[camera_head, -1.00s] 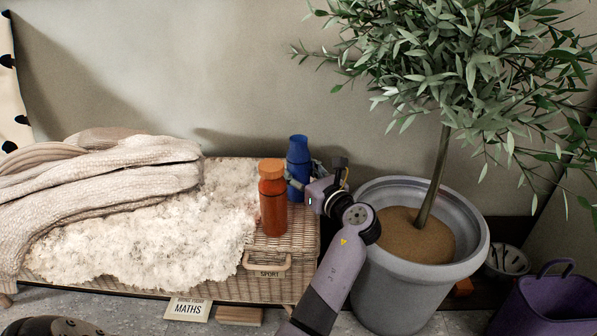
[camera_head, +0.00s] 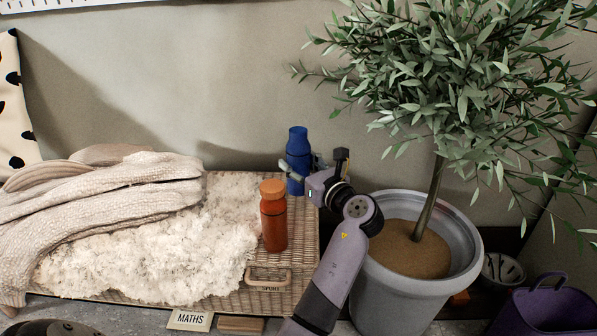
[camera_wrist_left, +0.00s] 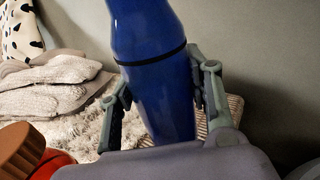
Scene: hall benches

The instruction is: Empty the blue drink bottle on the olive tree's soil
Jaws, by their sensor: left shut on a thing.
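The blue drink bottle (camera_head: 298,147) is close to upright above the back right part of the wicker basket, near the wall. My left gripper (camera_head: 301,168) is shut on it, with a finger on each side. In the left wrist view the blue bottle (camera_wrist_left: 150,45) fills the middle between both fingers; its top is cut off there. The olive tree (camera_head: 432,190) stands to the right in a grey pot (camera_head: 466,262). Its brown soil (camera_head: 405,255) shows bare, apart from the bottle. My right gripper is not in view.
An orange bottle (camera_head: 273,222) stands on the wicker basket (camera_head: 300,240) just left of my left arm. A fluffy white throw (camera_head: 170,240) and a knitted blanket (camera_head: 120,190) cover the left. Olive branches (camera_head: 440,90) hang over the pot. A purple bucket (camera_head: 545,308) is at lower right.

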